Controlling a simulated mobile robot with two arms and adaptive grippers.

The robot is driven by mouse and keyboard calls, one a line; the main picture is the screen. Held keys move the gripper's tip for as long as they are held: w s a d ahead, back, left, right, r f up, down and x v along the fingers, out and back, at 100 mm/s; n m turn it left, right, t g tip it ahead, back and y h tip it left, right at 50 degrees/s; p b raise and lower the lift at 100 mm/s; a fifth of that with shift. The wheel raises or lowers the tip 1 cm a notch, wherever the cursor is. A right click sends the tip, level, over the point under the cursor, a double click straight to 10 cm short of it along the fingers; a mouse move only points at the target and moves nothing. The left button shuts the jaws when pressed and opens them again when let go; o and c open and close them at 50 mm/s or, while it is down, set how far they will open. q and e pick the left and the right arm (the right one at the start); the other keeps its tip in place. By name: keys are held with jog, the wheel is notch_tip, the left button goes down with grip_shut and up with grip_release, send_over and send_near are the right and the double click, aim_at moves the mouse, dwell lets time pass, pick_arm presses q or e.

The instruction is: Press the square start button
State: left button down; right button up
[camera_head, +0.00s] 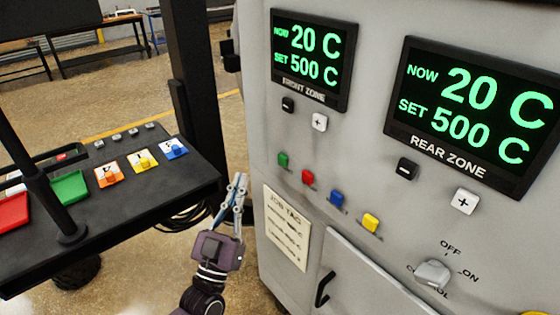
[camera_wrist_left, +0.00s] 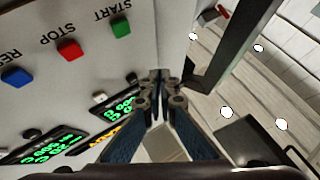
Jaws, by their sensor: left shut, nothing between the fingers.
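The green square start button (camera_head: 284,159) is on the light grey furnace front, below the front zone display, leftmost in a row of coloured buttons. In the left wrist view it is the green button (camera_wrist_left: 121,27) under the upside-down word START. My left gripper (camera_head: 239,180) is shut and empty, pointing up. In the head view it appears left of the button and slightly lower, apart from it. In the left wrist view the fingertips (camera_wrist_left: 160,79) also appear clear of the button. My right gripper is not in view.
Red (camera_head: 308,177), blue (camera_head: 337,199) and yellow (camera_head: 370,223) buttons sit beside the start button. A paper job tag (camera_head: 287,230) is below. A black console (camera_head: 135,195) with coloured pads stands at left. The rear zone display (camera_head: 472,115) is at right.

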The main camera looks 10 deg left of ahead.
aim_at(283, 160)
pick_arm(q)
jog(key=w+d+b, duration=0.2)
jog(key=w+d, duration=0.3)
jog(key=w, duration=0.1)
jog(key=shift+w, duration=0.25)
dwell(1.1)
jog(key=shift+w, duration=0.1)
jog(key=shift+w+d, duration=0.2)
jog(key=shift+d, duration=0.05)
jog(key=shift+w+d+b, duration=0.25)
jog(key=shift+w+b, duration=0.05)
jog(key=shift+w, duration=0.05)
dwell(1.0)
jog(key=shift+s, duration=0.1)
jog(key=shift+s+a+p, duration=0.35)
jog(key=shift+s+a, duration=0.15)
jog(key=shift+s, duration=0.1)
jog(key=shift+a, duration=0.1)
